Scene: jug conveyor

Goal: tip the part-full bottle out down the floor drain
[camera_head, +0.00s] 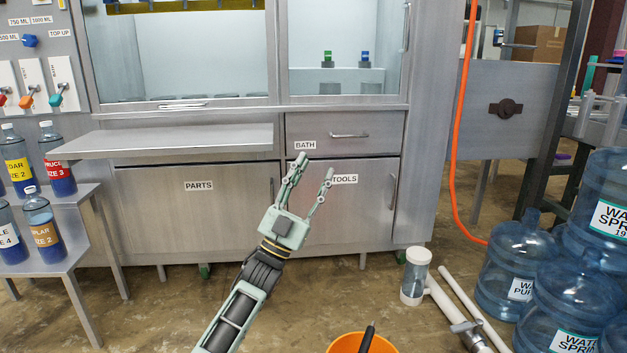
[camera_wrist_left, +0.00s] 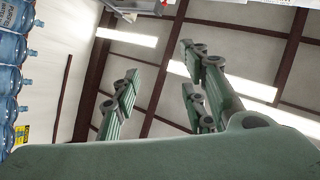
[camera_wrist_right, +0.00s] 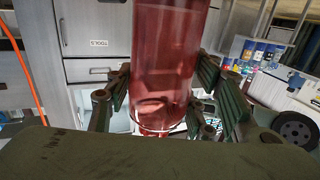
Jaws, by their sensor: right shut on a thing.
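A bottle (camera_wrist_right: 165,60) of clear red shows large in the right wrist view, between the fingers of my right gripper (camera_wrist_right: 160,100), which is shut on it. That view is upside down against the room. The bottle looks narrower toward the picture's bottom; its mouth and liquid level are hard to make out. My right gripper and this bottle are outside the head view. My left gripper (camera_head: 316,166) is open and empty in front of the cabinet; its parted fingers also show in the left wrist view (camera_wrist_left: 160,95). I cannot make out a floor drain in any view.
A steel cabinet (camera_head: 230,215) stands ahead. Bottles of blue liquid (camera_head: 42,225) stand on steps at left. Large blue jugs (camera_head: 515,265) are stacked at right, near a clear white-lidded container (camera_head: 414,278), white pipes (camera_head: 470,310) and an orange bucket (camera_head: 345,344). An orange hose (camera_head: 455,150) hangs behind.

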